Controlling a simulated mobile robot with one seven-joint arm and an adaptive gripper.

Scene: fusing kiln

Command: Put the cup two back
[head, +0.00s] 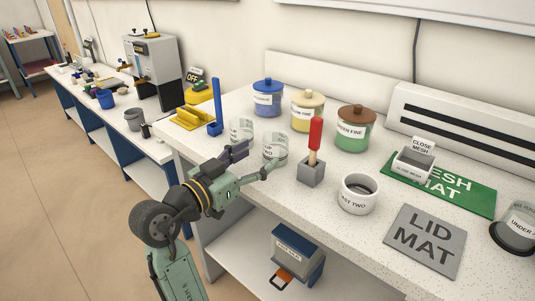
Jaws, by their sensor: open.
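Cup two (275,146), a pale translucent cup with a partly readable "TWO" label, stands upright near the left end of the speckled white counter (335,235). A similar pale cup (241,129) stands just behind it to the left; its label is too small to read. My gripper (262,158) reaches in from the lower left with its fingers spread and open. One finger is left of cup two, and the other passes in front of its lower part. I cannot tell whether either finger touches the cup. The gripper looks empty.
A red-handled brush stands in a grey block (312,172), right of cup two. Lidded blue (268,99), yellow (307,112) and green (354,130) jars stand behind. A white pot (358,196) stands right, beside the grey lid mat (426,240). A blue upright tool (216,108) stands at left.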

